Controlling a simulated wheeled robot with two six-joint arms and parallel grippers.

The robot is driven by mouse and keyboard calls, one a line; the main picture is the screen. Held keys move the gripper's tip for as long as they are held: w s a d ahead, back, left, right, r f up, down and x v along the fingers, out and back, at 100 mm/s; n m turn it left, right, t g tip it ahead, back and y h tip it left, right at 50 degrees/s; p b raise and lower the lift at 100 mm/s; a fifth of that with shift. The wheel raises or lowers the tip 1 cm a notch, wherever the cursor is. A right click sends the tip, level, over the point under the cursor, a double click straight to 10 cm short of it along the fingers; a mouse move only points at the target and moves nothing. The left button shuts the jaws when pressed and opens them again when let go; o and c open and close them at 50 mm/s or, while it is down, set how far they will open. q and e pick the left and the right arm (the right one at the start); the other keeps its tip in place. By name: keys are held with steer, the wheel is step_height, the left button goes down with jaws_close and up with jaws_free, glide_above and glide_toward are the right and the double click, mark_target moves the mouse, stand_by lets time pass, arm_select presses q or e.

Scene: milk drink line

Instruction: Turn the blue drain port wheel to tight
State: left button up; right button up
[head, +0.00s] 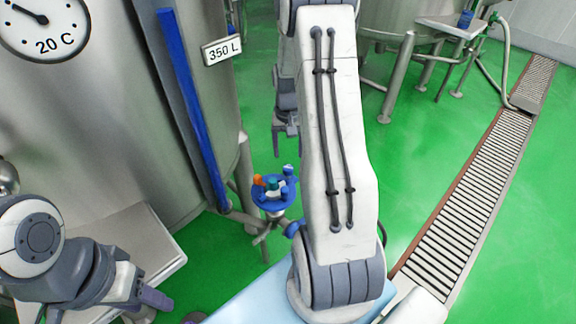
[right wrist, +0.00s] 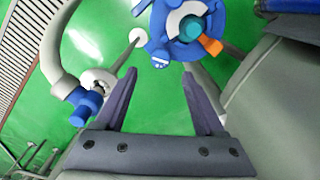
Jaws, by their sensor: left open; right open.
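The blue drain port wheel (head: 272,204) stands beside the big tank's foot, left of my right arm in the head view. It has an orange tab, a teal centre and a whitish arc. In the right wrist view the wheel (right wrist: 161,38) is at the top, partly cut off, just beyond the fingertips. My right gripper (right wrist: 160,76) is open and empty, with no finger seen touching the wheel. In the head view my right gripper (head: 287,128) is partly hidden behind my arm. My left gripper (head: 146,303) is at the bottom left, open, away from the wheel.
The steel tank (head: 110,110) with a dial and a 350 L plate stands at the left, with a blue vertical bar (head: 190,105). A pipe with a blue fitting (right wrist: 85,106) is left of my right gripper. A floor drain grate (head: 470,190) runs along the right.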

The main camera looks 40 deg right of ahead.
mark_target(288, 168)
step_height(288, 168, down, 7)
steer(key=shift+r+b, duration=0.15)
steer(key=shift+b, duration=0.25)
jaws_close()
